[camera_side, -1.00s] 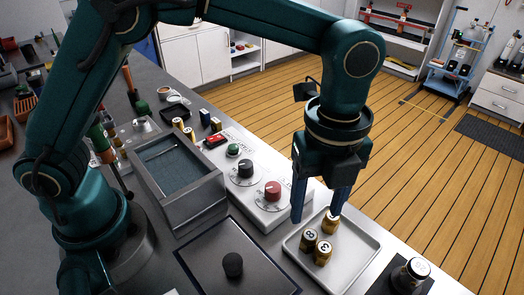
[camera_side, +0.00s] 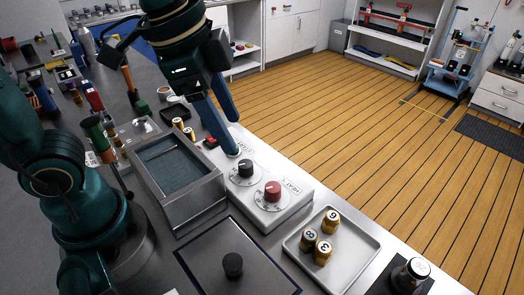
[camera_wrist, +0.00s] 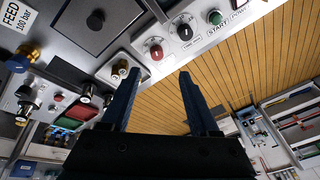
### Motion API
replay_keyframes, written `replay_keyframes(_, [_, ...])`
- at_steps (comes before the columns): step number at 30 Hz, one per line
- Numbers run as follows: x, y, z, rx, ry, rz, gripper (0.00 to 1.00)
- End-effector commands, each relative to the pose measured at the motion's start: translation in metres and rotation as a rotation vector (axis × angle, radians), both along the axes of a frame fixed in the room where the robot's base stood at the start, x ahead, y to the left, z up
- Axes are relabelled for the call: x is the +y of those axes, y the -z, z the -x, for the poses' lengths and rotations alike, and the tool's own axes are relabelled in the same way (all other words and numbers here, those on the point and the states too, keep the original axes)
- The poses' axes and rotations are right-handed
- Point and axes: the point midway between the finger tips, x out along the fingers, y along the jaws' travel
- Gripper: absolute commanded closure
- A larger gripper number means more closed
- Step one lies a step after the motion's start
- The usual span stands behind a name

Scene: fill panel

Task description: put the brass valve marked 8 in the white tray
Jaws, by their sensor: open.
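The white tray (camera_side: 352,252) lies at the front right of the side view and holds three brass valves with dark bands. The valve marked 8 (camera_side: 309,239) stands upright at the tray's left side. A valve marked 9 (camera_side: 331,221) stands toward the back, and another valve (camera_side: 322,252), its mark unclear, stands beside the 8. My gripper (camera_side: 236,137) is away from the tray, over the back end of the control panel. In the wrist view my gripper (camera_wrist: 159,74) has its dark blue fingers apart with nothing between them.
The control panel (camera_side: 260,195) carries a black knob (camera_side: 246,169) and a red knob (camera_side: 273,190), left of the tray. A metal bin (camera_side: 175,180) and a dark plate with a black knob (camera_side: 232,264) are further left. Two brass pieces (camera_side: 183,129) stand behind the bin.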

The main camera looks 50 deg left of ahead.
Motion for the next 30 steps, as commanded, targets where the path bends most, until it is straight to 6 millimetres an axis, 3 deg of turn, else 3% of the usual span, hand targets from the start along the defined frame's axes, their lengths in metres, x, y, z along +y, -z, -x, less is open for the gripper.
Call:
replay_keyframes(6, [0.034, 0.016, 0.036, -0.102, -0.474, 0.147, 0.38])
replay_keyframes(11, [0.043, 0.028, 0.048, -0.141, -0.659, 0.215, 0.38])
replay_keyframes(30, [0.045, 0.032, 0.051, -0.149, -0.708, 0.234, 0.38])
